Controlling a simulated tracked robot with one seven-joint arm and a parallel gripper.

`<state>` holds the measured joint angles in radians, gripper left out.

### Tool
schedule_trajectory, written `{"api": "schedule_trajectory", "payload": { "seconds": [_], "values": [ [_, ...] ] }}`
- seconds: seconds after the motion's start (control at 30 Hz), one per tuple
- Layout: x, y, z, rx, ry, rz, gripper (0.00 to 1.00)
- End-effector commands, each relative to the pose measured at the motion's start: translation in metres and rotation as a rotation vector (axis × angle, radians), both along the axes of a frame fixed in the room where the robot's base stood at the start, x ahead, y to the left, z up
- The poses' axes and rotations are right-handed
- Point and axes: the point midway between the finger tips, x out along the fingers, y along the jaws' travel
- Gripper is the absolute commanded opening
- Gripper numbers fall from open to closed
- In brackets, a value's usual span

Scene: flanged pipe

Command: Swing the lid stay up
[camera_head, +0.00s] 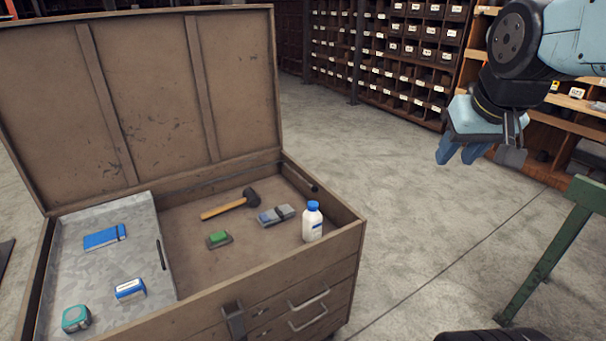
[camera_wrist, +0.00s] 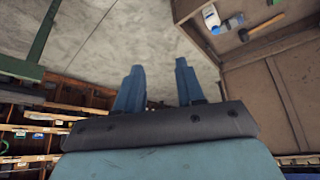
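A brown wooden chest (camera_head: 330,250) stands at the left in the head view with its lid (camera_head: 150,95) raised. A thin dark bar (camera_head: 300,178), which looks like the lid stay, lies low along the inside of the chest's right wall, near the back corner. My gripper (camera_head: 456,158) is high at the right, well apart from the chest and the bar, fingers pointing down. In the wrist view my gripper (camera_wrist: 158,65) shows its two blue fingers apart with nothing between them. I cannot make out the bar in the wrist view.
The chest holds a mallet (camera_head: 225,206), a white bottle (camera_head: 312,222), a green-topped block (camera_head: 218,239) and a grey tray (camera_head: 100,215) with a blue notebook (camera_head: 104,237). A green metal stand (camera_head: 550,255) is at the right. Bare floor (camera_head: 400,200) lies between.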

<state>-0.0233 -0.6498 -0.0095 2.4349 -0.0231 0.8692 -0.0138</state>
Motion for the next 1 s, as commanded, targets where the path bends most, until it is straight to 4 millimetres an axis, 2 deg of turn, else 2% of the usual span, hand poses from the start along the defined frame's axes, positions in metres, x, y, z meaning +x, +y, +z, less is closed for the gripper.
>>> {"api": "schedule_trajectory", "payload": {
  "seconds": [0.03, 0.27, 0.53, 0.77, 1.0],
  "values": [
    [0.016, 0.002, 0.002, -0.009, 0.008, 0.013, 0.38],
    [0.091, 0.018, 0.01, -0.047, 0.015, 0.077, 0.38],
    [0.181, 0.046, 0.001, -0.089, 0.022, 0.157, 0.38],
    [0.257, 0.078, -0.024, -0.118, 0.027, 0.229, 0.38],
    [0.331, 0.119, -0.066, -0.145, 0.031, 0.308, 0.38]
  ]
}}
